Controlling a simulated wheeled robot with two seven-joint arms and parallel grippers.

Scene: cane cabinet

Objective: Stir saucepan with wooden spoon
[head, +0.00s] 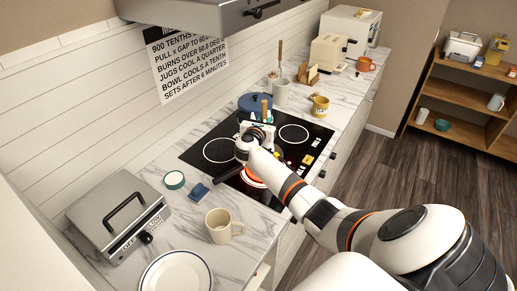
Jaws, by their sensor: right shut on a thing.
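My right gripper (262,128) is over the middle of the black cooktop (202,152), shut on the wooden spoon (264,108), whose brown upper end stands up above the fingers. The spoon's lower end is hidden behind my gripper and arm. The saucepan is mostly hidden by my arm; a dark handle (229,173) sticks out to the left beside a red glowing burner (252,181). I cannot tell whether the spoon is inside the pan. My left gripper is not in view.
A blue pot (252,102) stands at the back of the cooktop. A white crock (281,93) and yellow mug (320,106) stand beyond the cooktop.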

